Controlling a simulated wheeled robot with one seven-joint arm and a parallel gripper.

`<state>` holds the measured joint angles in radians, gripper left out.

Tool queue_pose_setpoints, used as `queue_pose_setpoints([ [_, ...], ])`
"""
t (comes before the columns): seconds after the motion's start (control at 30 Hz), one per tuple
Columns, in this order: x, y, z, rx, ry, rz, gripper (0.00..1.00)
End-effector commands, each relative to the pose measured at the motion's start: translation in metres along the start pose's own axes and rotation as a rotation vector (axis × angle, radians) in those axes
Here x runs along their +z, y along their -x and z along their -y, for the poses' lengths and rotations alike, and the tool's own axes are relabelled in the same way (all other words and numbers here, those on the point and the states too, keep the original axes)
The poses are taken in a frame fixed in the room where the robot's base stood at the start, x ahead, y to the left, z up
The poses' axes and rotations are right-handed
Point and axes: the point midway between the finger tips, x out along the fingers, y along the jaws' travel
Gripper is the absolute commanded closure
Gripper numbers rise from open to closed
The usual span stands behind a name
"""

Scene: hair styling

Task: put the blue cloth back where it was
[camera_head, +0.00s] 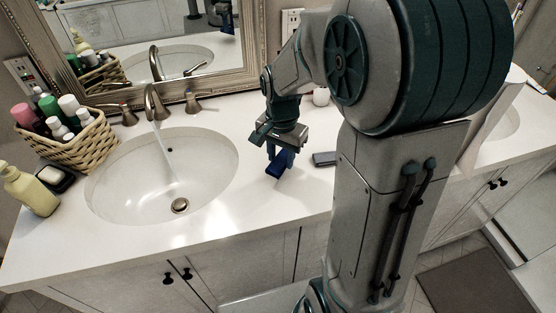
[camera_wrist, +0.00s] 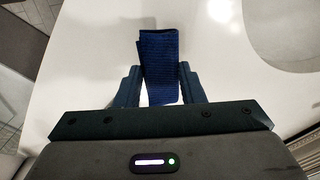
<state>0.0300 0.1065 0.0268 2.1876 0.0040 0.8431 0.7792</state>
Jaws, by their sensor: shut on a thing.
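The blue cloth (camera_head: 279,165) is a small dark blue folded piece with a ribbed texture. My gripper (camera_head: 280,153) is shut on it over the white counter, to the right of the left sink. In the wrist view the cloth (camera_wrist: 159,68) stands out between the two fingers of my gripper (camera_wrist: 158,90). In the head view it hangs at or just above the counter; whether it touches the surface I cannot tell.
A small grey-blue object (camera_head: 325,158) lies on the counter just right of the cloth. The left sink (camera_head: 112,190) has water running from its faucet (camera_head: 154,100). A wicker basket (camera_head: 75,146) of bottles, a soap dish (camera_head: 55,178) and a yellow bottle (camera_head: 32,192) stand left. Counter front is clear.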

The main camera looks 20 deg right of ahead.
Motion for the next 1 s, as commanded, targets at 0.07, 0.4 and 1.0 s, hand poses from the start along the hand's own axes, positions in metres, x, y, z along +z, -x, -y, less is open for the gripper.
queue_pose_setpoints([
  [0.07,-0.001,-0.002,0.003,0.0,0.0,0.0,0.83],
  [0.4,-0.002,-0.041,0.004,0.001,-0.001,0.001,0.83],
  [1.0,-0.002,-0.042,0.004,-0.001,0.0,-0.001,0.43],
])
